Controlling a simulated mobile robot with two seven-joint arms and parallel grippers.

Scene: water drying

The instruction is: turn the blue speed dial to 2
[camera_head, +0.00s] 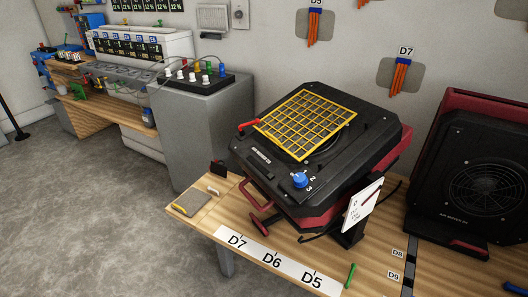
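The blue speed dial (300,180) is on the near right part of the top face of a black and red air mover (245,150), which lies on the wooden bench. White numbers sit around the dial's right side. I can read a 2 to its right and a 3 below that. The dial is small here, and I cannot tell which number it points to. A yellow grille covers the machine's opening, behind the dial. Neither of my grippers is in view.
A white card on a black stand (361,207) stands close to the right of the dial. A second black and red machine (474,180) is further right. A pad (192,202) and a green marker (350,275) lie on the bench. Open floor is at the left.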

